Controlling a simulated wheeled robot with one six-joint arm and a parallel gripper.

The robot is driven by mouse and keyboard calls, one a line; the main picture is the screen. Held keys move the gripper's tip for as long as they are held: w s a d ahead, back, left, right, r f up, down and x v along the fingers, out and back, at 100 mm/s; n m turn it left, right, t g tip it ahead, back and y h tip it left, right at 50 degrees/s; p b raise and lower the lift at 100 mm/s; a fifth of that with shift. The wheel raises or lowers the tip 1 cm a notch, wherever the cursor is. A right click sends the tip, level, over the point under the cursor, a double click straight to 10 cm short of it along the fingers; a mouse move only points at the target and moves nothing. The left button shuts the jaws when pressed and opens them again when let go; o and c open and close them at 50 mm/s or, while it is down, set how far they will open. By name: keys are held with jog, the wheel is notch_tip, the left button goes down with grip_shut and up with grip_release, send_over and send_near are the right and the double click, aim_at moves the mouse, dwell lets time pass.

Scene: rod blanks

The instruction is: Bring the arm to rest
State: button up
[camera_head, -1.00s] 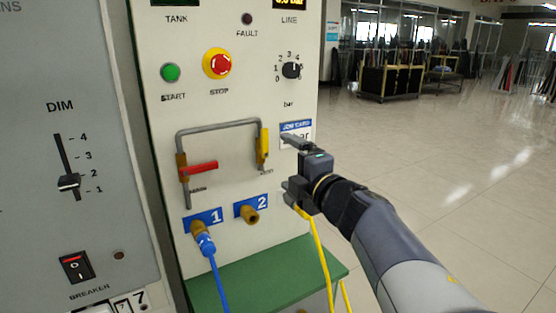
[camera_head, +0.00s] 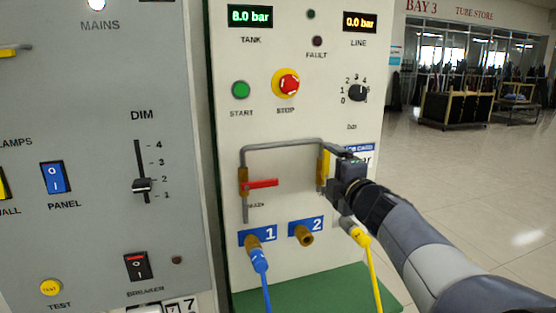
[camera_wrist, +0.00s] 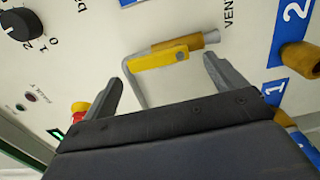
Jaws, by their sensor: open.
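My gripper (camera_head: 342,183) is open in front of the white panel, just right of the yellow-handled valve (camera_head: 323,168). In the wrist view, my two fingers (camera_wrist: 163,78) stand apart, with the yellow handle (camera_wrist: 158,58) showing beyond and between them. The handle lies along its brass valve body. No grip on it shows, and I cannot tell the exact gap.
A yellow hose (camera_head: 374,270) with its plug hangs close below my gripper; contact is unclear. A blue hose (camera_head: 262,275) is on port 1; port 2 (camera_head: 304,236) is bare. The red-handled valve (camera_head: 262,184) is left. A green ledge (camera_head: 300,292) juts below. Open floor lies right.

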jog(key=shift+x, duration=0.9)
jog(key=shift+s+d, duration=0.1)
